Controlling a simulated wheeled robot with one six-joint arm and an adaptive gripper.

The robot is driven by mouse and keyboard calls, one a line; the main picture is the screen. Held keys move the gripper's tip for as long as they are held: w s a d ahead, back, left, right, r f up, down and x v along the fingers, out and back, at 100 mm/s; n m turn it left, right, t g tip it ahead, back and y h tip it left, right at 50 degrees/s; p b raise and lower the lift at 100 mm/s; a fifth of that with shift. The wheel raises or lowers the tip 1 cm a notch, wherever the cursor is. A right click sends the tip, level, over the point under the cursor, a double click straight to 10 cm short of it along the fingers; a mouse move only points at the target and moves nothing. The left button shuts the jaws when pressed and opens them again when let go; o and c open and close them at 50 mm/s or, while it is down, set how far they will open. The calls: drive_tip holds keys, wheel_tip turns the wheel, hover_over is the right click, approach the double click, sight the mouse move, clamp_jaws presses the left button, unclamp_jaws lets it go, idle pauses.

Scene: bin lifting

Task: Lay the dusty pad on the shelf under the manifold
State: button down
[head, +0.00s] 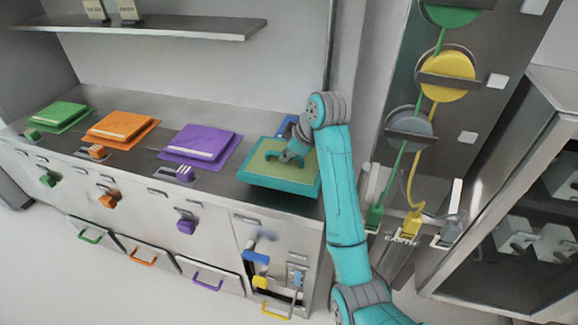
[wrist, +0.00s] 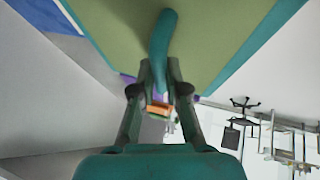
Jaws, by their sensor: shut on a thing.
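A teal-edged pad with a dusty olive top (head: 270,174) is at the right end of the counter. Its underside or face fills the top of the wrist view (wrist: 215,35). My gripper (head: 291,151) is at the pad's back right part. In the wrist view my gripper (wrist: 160,88) is shut on a curved teal handle (wrist: 161,45) of the pad. I cannot tell whether the pad touches the counter. A blue piece (head: 287,124) shows behind the pad. No manifold or shelf beneath one can be clearly made out.
Green (head: 60,115), orange (head: 122,127) and purple (head: 200,147) pads lie on the counter (head: 170,118). A wall shelf (head: 190,27) with small labelled boxes hangs at upper left. A dark panel with coloured discs (head: 447,75) and an open-fronted cabinet (head: 530,200) stand right.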

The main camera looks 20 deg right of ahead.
sight(287, 166)
drive_tip(key=shift+f, duration=2.25)
drive_tip(key=c, duration=1.2)
unclamp_jaws()
drive_tip(key=shift+a, duration=0.1)
